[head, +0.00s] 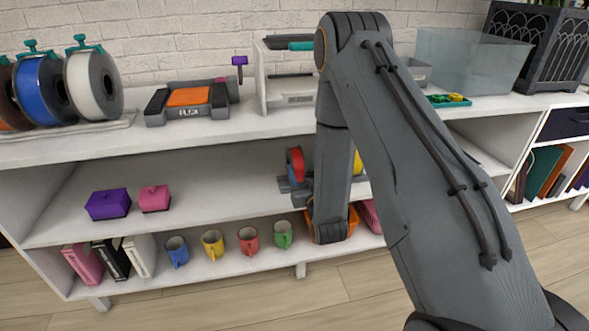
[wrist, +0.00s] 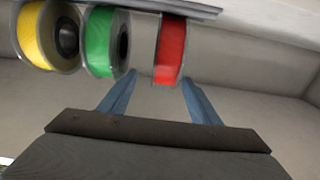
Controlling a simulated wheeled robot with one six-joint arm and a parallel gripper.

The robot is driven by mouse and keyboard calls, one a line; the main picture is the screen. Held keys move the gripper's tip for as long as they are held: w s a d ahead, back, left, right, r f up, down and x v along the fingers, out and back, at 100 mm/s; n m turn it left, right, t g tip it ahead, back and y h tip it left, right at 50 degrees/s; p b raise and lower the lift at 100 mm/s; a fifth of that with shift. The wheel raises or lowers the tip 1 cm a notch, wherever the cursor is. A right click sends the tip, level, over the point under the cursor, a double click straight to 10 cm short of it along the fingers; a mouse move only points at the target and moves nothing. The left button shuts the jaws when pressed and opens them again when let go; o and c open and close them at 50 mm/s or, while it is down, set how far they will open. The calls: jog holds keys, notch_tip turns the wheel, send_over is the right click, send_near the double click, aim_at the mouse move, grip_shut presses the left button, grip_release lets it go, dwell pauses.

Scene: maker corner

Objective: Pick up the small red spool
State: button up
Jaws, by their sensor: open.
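The small red spool (wrist: 171,50) is at the upper middle of the wrist view, on a grey rack (wrist: 150,6). It lies just beyond the fingertips of my gripper (wrist: 157,80), a little right of the middle of the gap. My gripper is open and empty, with two blue fingers apart; I cannot tell whether either touches the spool. In the head view the red spool (head: 295,163) shows on the middle shelf, left of my arm. My arm hides most of the rack and the gripper there.
A green spool (wrist: 100,42) and a yellow spool (wrist: 40,35) share the rack, left of the red one in the wrist view. The shelf board above (head: 230,128) limits height. Purple (head: 108,204) and pink (head: 154,198) boxes stand left, with clear shelf between.

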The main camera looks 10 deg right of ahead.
aim_at(296, 159)
jog(key=shift+w+a+f+b, duration=0.1)
jog(key=shift+w+a+b, duration=0.05)
jog(key=shift+w, duration=1)
jog(key=shift+w+a+f+b, duration=0.1)
jog(key=shift+w+b, duration=0.05)
jog(key=shift+w, duration=1.05)
jog(key=shift+w+a+b, duration=0.15)
jog(key=shift+w, duration=1)
jog(key=c, duration=1.3)
jog(key=shift+c, duration=0.4)
jog(key=shift+r, duration=0.2)
